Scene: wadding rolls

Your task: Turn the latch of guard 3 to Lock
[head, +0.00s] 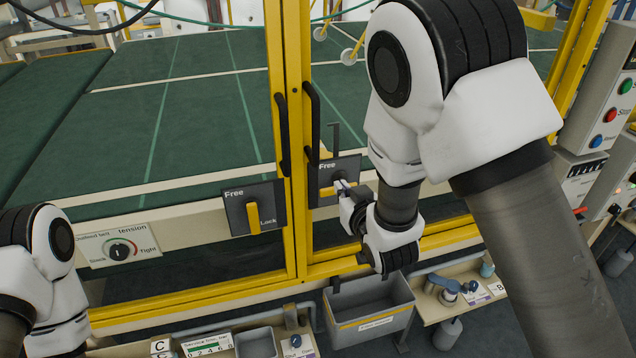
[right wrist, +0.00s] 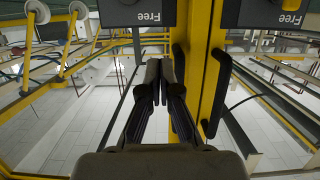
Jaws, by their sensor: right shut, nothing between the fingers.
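Two dark latch plates sit on the guard frame in the head view. The left latch plate (head: 237,212) reads Free and Lock, and its yellow handle (head: 253,218) points down. The right latch plate (head: 348,166) reads Free; its yellow handle (head: 327,191) shows only in part behind my gripper and looks sideways. No guard number is readable. My right gripper (head: 343,186) is shut and empty, with its tips in front of the right plate; touching cannot be told. In the right wrist view its fingers (right wrist: 158,82) are together below an upside-down Free plate (right wrist: 115,14). My left gripper is out of view.
Yellow posts (head: 296,130) with black door handles (head: 314,115) stand between the plates. A tension dial (head: 119,249) is at left. A grey bin (head: 368,312) and shelves sit below. Button boxes (head: 613,95) stand at right.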

